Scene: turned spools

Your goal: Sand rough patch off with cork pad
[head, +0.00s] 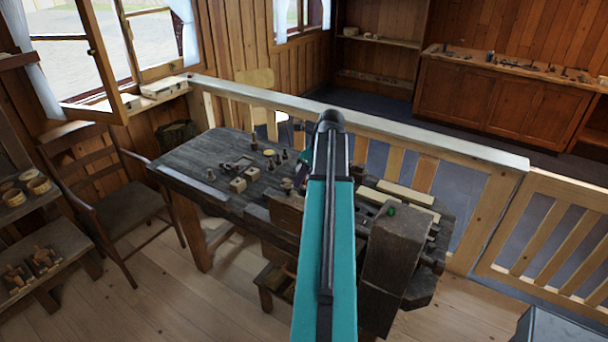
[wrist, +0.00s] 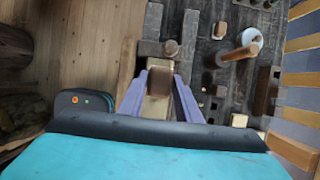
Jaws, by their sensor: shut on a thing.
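In the wrist view my gripper (wrist: 160,88) has its two lavender fingers closed on the sides of a small tan block, which looks like the cork pad (wrist: 158,82). No rough patch can be made out. In the head view my arm hides most of the gripper and the pad; only a bit of purple finger shows over the bench.
The dark workbench (head: 215,170) carries small turned pieces (head: 270,154) and pale blocks (head: 238,185) on its left half. A heavy wooden post (head: 392,250) stands at the right front. A railing (head: 420,140) runs behind. A chair (head: 130,205) is at left.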

